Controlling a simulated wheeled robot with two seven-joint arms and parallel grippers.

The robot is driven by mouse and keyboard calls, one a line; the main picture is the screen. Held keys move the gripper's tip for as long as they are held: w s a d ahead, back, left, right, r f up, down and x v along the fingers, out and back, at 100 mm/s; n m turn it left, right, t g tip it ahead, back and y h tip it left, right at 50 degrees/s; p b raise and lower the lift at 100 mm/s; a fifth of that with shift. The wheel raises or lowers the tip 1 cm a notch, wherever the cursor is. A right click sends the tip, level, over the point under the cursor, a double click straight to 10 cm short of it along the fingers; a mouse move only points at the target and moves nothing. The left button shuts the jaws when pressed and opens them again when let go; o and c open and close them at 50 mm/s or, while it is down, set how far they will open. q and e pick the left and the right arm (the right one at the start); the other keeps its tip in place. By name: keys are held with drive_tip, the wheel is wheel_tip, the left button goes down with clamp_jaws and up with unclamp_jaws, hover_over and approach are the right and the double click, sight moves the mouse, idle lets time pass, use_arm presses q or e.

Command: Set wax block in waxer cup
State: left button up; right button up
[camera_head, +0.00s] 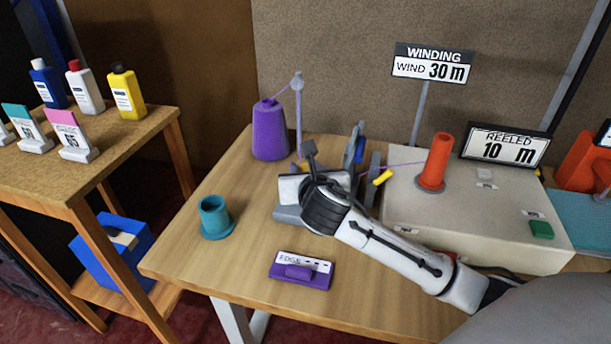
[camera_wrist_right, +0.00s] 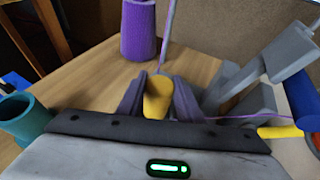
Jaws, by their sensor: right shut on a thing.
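My right gripper (camera_wrist_right: 158,98) is shut on a yellow block (camera_wrist_right: 158,96), which I take to be the wax block, held upright between its two fingers. In the head view only a sliver of yellow (camera_head: 300,167) shows past my right wrist. I cannot tell for certain which part is the waxer cup. A grey upright fixture with a blue part (camera_head: 356,148) stands just right of the gripper; it also shows in the right wrist view (camera_wrist_right: 270,78). The held block is apart from that fixture. My left gripper is out of view.
A purple thread cone (camera_head: 270,130) and thin guide post (camera_head: 298,115) stand behind the gripper. A teal cup (camera_head: 215,218) and purple labelled holder (camera_head: 301,271) are in front. The winder box (camera_head: 480,235) with an orange cone (camera_head: 438,160) is right. Purple thread runs across.

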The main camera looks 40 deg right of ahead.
drive_tip(key=shift+f, duration=0.65)
drive_tip(key=o, duration=1.1)
drive_tip(key=shift+f, duration=0.1)
drive_tip(key=shift+c, duration=0.2)
drive_tip(key=p+v, duration=0.1)
drive_tip(key=v, duration=1.1)
drive_tip(key=shift+r+p, duration=0.3)
drive_tip(key=shift+p, duration=0.05)
